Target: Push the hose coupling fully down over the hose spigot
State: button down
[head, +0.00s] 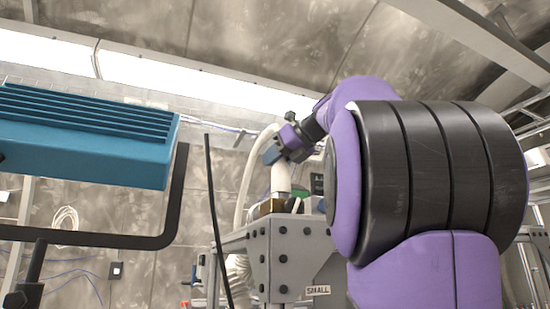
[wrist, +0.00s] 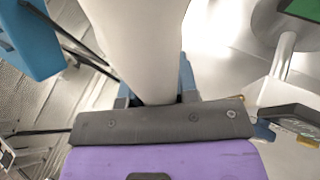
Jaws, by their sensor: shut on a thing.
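The hose coupling (head: 281,178) is a cream-white cylinder below my gripper in the head view. It also fills the upper middle of the wrist view (wrist: 140,45). My gripper (head: 273,153) has blue fingers and is shut on it; in the wrist view the fingers (wrist: 155,94) show on either side of the cream body. The coupling stands about upright above a brass-coloured block (head: 271,207) on the steel stand. The hose spigot cannot be made out, so I cannot tell how far the coupling sits over it. A pale hose (head: 248,178) curves up beside the gripper.
The grey steel stand (head: 283,253) carries a small "SMALL" label (head: 318,290). A blue ribbed lamp (head: 85,135) on a black bracket (head: 178,200) stands at the left. A round post with a green top (wrist: 285,55) is close at the right in the wrist view.

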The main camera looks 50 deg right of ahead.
jog(key=shift+f, duration=0.95)
jog(key=c, duration=0.8)
grip_release()
jog(key=v, duration=1.1)
jog(key=shift+a+f, duration=0.1)
